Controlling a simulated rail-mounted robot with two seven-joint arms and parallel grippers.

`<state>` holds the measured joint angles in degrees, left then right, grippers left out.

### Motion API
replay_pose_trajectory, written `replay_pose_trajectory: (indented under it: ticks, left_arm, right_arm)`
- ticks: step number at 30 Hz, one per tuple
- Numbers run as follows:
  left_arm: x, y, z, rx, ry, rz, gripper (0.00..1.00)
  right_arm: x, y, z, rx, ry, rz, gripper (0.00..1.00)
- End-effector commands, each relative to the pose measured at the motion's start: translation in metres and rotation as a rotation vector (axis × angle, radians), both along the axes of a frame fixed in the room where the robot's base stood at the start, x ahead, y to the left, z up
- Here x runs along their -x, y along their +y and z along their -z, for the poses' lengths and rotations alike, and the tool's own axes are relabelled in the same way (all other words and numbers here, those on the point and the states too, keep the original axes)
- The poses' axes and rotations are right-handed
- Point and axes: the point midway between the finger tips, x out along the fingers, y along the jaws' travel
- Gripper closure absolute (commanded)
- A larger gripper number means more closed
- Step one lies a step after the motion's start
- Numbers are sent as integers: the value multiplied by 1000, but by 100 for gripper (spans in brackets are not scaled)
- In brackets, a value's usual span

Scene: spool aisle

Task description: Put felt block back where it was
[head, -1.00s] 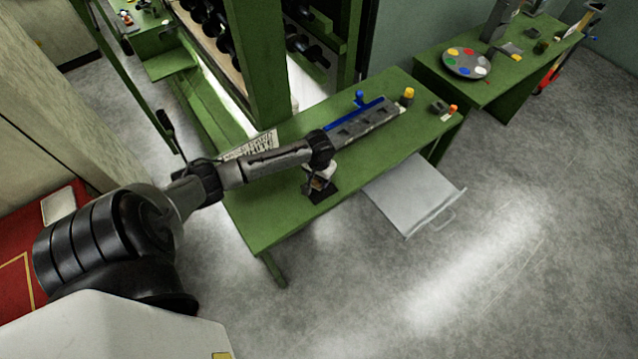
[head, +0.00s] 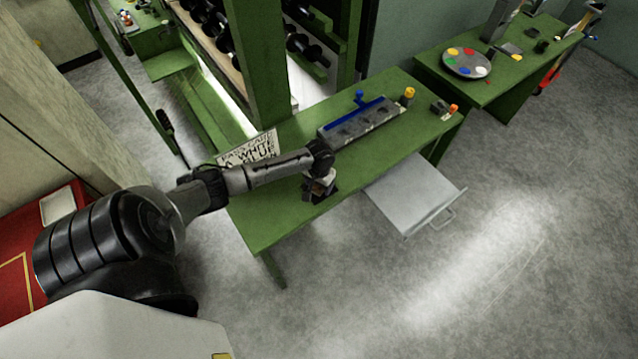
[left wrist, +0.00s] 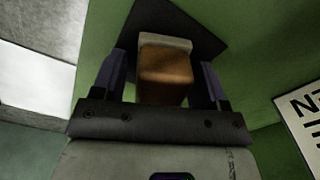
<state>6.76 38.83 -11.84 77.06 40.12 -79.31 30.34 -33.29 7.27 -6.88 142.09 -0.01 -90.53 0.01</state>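The felt block (left wrist: 165,75), brown with a pale felt layer along its far end, sits over a dark square mat (left wrist: 205,32) on the green bench. In the head view the mat (head: 331,192) shows beside my left gripper (head: 319,188), which mostly covers the block. In the left wrist view my left gripper (left wrist: 163,80) is open, with one dark finger on each side of the block. A narrow gap shows between the block and each finger. My right gripper is not in view.
A grey slotted holder (head: 362,128) with a blue bar lies on the bench (head: 275,215) behind the arm. A lettered sign (head: 247,150) stands at the back edge. An open grey drawer (head: 410,190) juts out in front. Yellow and orange items are at the right end.

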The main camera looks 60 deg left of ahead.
Motion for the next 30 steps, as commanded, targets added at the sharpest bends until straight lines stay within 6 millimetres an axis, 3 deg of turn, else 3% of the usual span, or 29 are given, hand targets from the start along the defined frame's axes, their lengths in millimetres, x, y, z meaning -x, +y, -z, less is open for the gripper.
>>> replay_pose_trajectory:
  ticks: [11,30]
  left_arm:
    - [0,1,-5,0,-1,0,27]
    - [-1,0,-107,1,-2,0,27]
  right_arm:
    - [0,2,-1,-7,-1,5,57]
    - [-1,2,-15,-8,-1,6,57]
